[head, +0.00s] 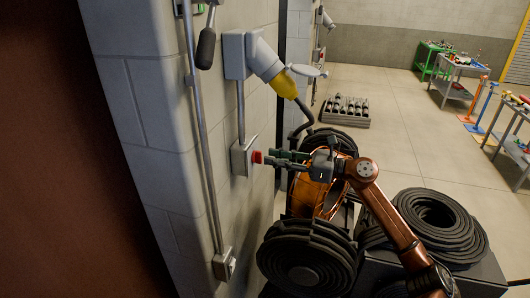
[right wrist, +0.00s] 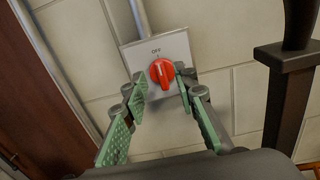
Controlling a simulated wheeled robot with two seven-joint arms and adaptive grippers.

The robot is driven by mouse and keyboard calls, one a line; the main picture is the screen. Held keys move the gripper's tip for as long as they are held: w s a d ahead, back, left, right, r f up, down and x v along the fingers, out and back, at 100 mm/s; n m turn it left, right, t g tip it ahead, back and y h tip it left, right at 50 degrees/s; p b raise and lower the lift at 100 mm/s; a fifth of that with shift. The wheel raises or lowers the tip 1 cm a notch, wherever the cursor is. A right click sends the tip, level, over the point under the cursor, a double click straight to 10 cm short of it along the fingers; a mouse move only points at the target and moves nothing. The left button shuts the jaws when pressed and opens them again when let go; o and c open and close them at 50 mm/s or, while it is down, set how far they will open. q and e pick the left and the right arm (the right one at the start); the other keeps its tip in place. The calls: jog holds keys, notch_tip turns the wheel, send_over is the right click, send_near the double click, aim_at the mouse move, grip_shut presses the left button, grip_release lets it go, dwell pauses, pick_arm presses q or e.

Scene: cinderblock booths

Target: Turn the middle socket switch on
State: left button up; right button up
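A red rotary knob (head: 257,157) sits on a grey switch box (head: 239,158) on the cinderblock wall, below a grey socket (head: 236,55) with a yellow plug (head: 284,84). In the right wrist view the knob (right wrist: 162,73) is on a pale plate (right wrist: 135,57) marked OFF above it, its ridge roughly upright. My right gripper (head: 272,158) reaches in from the right, just in front of the knob. Its green-padded fingers (right wrist: 160,84) are apart, one on each side of the knob; whether they touch it I cannot tell. My left gripper is not in view.
A conduit (head: 200,120) runs down the wall to a lower box (head: 224,264). Black cable coils (head: 308,258) and an orange reel (head: 311,198) stand close under my right arm. A further socket (head: 325,18) is farther along the wall. Open floor (head: 385,120) lies beyond.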

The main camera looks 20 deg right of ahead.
aim_at(258, 157)
jog(key=shift+p+x, duration=0.3)
jog(key=shift+x, duration=1.2)
jog(key=shift+c, duration=0.3)
grip_shut()
